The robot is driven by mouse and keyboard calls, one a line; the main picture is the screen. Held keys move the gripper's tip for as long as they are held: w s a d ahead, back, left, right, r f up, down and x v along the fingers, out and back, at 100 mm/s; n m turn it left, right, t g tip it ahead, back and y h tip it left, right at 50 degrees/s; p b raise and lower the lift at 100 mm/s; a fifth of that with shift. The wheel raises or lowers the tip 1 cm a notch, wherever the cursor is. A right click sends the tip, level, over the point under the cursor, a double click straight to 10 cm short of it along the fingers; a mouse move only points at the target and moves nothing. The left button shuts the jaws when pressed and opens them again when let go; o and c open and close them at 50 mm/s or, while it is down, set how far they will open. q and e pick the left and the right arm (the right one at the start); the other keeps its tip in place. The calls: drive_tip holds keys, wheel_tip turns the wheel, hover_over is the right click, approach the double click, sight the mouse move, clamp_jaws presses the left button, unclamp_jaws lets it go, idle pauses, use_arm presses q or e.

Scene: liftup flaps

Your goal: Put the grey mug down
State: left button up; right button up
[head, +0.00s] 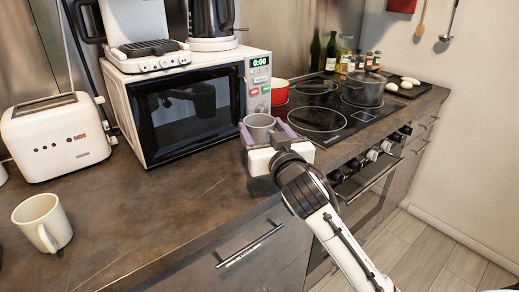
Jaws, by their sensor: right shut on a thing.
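The grey mug (259,124) is in the head view, right of the microwave and by the counter's front edge. My right gripper (262,134) is shut on it, with a purple finger on each side. The mug looks upright. Its lower part is hidden behind the gripper body, so I cannot tell whether it touches the counter (165,195). My left gripper does not show.
A cream mug (42,222) stands at the counter's left, near a white toaster (58,135). The microwave (190,105) is behind. A red pot (280,91) and the cooktop (320,117) are close on the right. The front middle counter is clear.

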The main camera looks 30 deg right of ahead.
drive_tip(key=shift+a+f+b, duration=0.1)
drive_tip(key=shift+f+b, duration=0.3)
drive_tip(key=shift+f, duration=1.5)
drive_tip(key=shift+f, duration=0.25)
drive_tip(key=o, duration=1.5)
drive_tip(key=shift+r, duration=0.1)
drive_tip(key=shift+s, duration=0.15)
drive_tip(key=v, duration=1.1)
drive_tip(key=shift+s+a+r+b, duration=0.1)
drive_tip(key=shift+s+r+b, duration=0.05)
drive_tip(key=shift+s+b, duration=0.2)
